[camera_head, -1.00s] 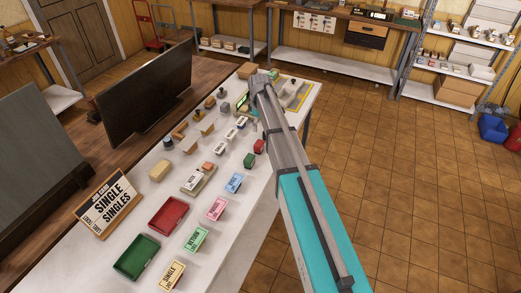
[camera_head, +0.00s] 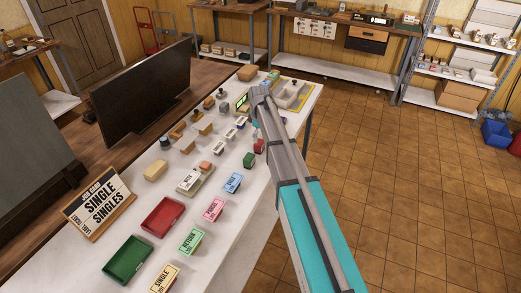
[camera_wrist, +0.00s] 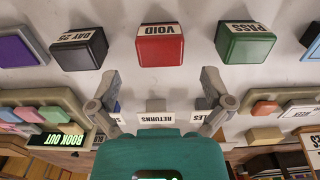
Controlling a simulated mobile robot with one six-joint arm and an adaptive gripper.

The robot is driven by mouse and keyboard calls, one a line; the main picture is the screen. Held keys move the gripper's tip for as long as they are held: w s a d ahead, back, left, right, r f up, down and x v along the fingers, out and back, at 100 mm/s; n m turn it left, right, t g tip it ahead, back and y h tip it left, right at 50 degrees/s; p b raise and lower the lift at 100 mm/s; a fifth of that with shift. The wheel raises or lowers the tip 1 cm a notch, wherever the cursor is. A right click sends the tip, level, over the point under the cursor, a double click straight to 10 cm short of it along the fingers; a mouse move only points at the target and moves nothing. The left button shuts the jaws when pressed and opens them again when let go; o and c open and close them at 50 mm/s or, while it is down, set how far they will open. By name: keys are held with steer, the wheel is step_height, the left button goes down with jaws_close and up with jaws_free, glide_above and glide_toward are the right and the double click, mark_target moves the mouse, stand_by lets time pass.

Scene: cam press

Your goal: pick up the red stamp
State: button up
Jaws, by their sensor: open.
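The red stamp (camera_wrist: 160,45), with a white label reading VOID, stands on the white table at the top centre of the wrist view. It also shows in the head view (camera_head: 259,146), small and beside my arm. My gripper (camera_wrist: 162,76) is open and empty, its two fingers spread to either side of the red stamp's line. The stamp appears beyond the fingertips, not between them. In the head view my arm hides most of the gripper.
A black stamp (camera_wrist: 79,48) and a green stamp (camera_wrist: 245,42) flank the red one with gaps between. A purple block (camera_wrist: 20,45) is farther left. Several small stamps and trays cover the table, including a red tray (camera_head: 144,222) and a green tray (camera_head: 109,270).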

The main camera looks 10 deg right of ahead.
mark_target(260, 142)
stand_by(0.4)
steer(key=shift+f+b, duration=2.6)
steer(key=c, duration=1.1)
